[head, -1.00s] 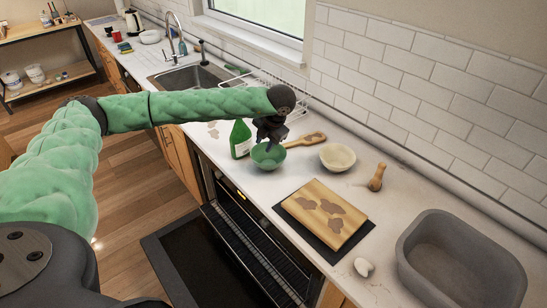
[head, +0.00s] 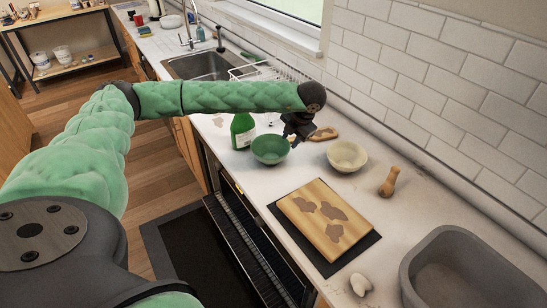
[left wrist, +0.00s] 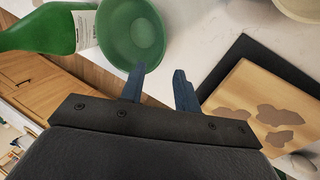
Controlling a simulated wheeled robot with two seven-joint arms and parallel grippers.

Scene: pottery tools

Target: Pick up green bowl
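The green bowl (head: 268,152) stands upright on the white counter, between a green bottle and a cream bowl. My left gripper (head: 294,143) is just right of the green bowl in the head view, near its rim. In the left wrist view the green bowl (left wrist: 132,30) is at the top. The two blue-grey fingers of the left gripper (left wrist: 158,82) are apart with nothing between them. One fingertip overlaps the bowl's lower rim in that view; I cannot tell if it touches. My right gripper is not in view.
The green bottle (head: 243,132) stands close left of the bowl. The cream bowl (head: 347,156) and a wooden tool (head: 324,134) are to the right. A wooden board (head: 310,206) lies nearer, then a grey basin (head: 440,285). An open oven is below the counter.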

